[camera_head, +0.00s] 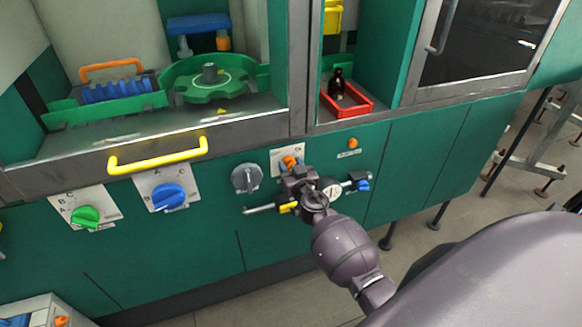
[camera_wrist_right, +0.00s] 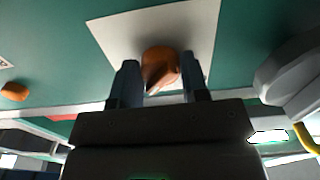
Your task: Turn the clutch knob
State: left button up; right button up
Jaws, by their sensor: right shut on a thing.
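An orange knob (camera_head: 289,161) sits on a white plate (camera_head: 279,153) on the green front panel. My right gripper (camera_head: 293,169) reaches up to it from the front and covers part of it. In the right wrist view the same orange knob (camera_wrist_right: 160,66) stands between the two fingers of my right gripper (camera_wrist_right: 159,80), with the white plate behind it. The fingers are shut on the knob. I cannot read a label on this plate. My left gripper is not in view.
A grey knob (camera_head: 246,178), a blue knob (camera_head: 169,196) and a green knob (camera_head: 86,216) lie to the left. A pressure gauge (camera_head: 331,190) and pipe sit beside my wrist. A yellow handle (camera_head: 158,157) sticks out above. A dark bottle (camera_head: 337,84) stands in a red tray (camera_head: 362,105).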

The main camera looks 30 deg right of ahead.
jog(key=shift+n, duration=0.3)
jog(key=n+b, duration=0.1)
jog(key=n, duration=0.3)
jog(key=shift+n, duration=0.3)
jog(key=n, duration=0.8)
jog(key=shift+d+b, duration=0.1)
jog(key=shift+b, duration=0.3)
jog(key=n, duration=0.3)
jog(key=shift+n, duration=0.8)
jog(key=o, duration=0.8)
jog(key=shift+c, duration=0.2)
jog(key=shift+o, duration=0.7)
